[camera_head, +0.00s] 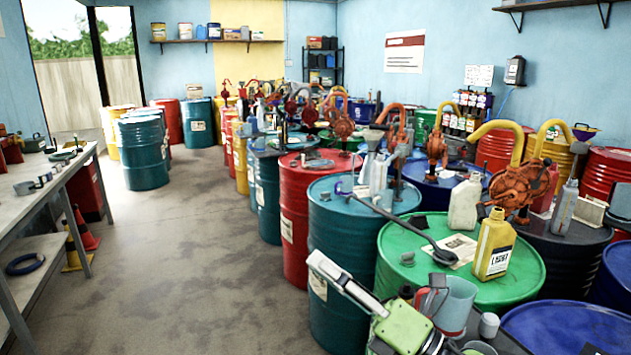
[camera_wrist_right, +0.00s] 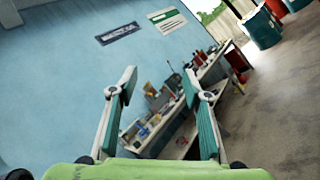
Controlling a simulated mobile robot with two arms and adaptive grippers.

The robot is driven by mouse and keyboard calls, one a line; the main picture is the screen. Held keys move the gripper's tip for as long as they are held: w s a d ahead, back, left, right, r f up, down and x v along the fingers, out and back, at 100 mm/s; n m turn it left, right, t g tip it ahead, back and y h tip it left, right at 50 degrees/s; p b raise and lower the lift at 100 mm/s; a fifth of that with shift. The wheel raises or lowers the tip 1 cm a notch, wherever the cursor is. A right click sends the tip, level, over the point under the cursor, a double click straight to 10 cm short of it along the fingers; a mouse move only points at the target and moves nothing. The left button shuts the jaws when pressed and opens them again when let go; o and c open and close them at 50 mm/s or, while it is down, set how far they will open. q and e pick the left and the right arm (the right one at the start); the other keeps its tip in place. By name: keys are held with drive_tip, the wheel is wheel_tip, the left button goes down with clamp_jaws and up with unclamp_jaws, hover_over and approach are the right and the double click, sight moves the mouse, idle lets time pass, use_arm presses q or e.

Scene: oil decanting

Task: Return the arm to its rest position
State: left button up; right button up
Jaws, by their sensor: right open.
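My right gripper (camera_head: 345,287) is at the bottom of the head view, with a light green body and a pale finger reaching up and left. It is beside the teal drum (camera_head: 335,235) and the front edge of the green drum (camera_head: 388,262), and it overlaps them in the picture. In the right wrist view both fingers of my right gripper (camera_wrist_right: 162,108) stand wide apart with nothing between them. That view is tilted and looks toward the blue wall and a workbench (camera_wrist_right: 190,100). My left gripper is not in view.
A yellow bottle (camera_head: 494,245), a cream jug (camera_head: 464,205) and a grey measuring jug (camera_head: 455,302) stand on or near the drum tops at right. An orange pump (camera_head: 518,185) rises behind. A workbench (camera_head: 50,185) lines the left. The concrete floor (camera_head: 190,240) between is clear.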

drive_tip(key=w+d+f+m+t+h, duration=0.2)
drive_tip(key=d+f+m+t+h, duration=0.2)
drive_tip(key=d+m+h, duration=0.45)
drive_tip(key=w+d+f+m+t+h, duration=0.1)
drive_tip(key=d+f+m+t+h, duration=0.3)
drive_tip(key=m, duration=0.7)
drive_tip(key=s+d+f+m+g+h, duration=0.2)
drive_tip(key=f+m+h, duration=0.1)
drive_tip(key=f+m, duration=0.15)
drive_tip(key=s+d+f+m+g+h, duration=0.1)
drive_tip(key=d+f+m+g+h, duration=0.15)
drive_tip(key=f, duration=0.35)
drive_tip(key=s+d+f+m+g, duration=0.1)
drive_tip(key=s+f+m+g, duration=0.4)
drive_tip(key=s+f, duration=0.7)
drive_tip(key=s+d+f+m+g, duration=0.1)
drive_tip(key=s+f+m+g, duration=0.5)
drive_tip(key=s, duration=0.9)
drive_tip(key=s+f+n+g, duration=0.3)
drive_tip(key=f, duration=2.7)
drive_tip(key=s+d+f+g, duration=0.1)
drive_tip(key=s+d+f, duration=0.1)
drive_tip(key=s+f, duration=1.3)
drive_tip(key=shift+s+d+h, duration=0.3)
drive_tip(key=shift+s, duration=0.55)
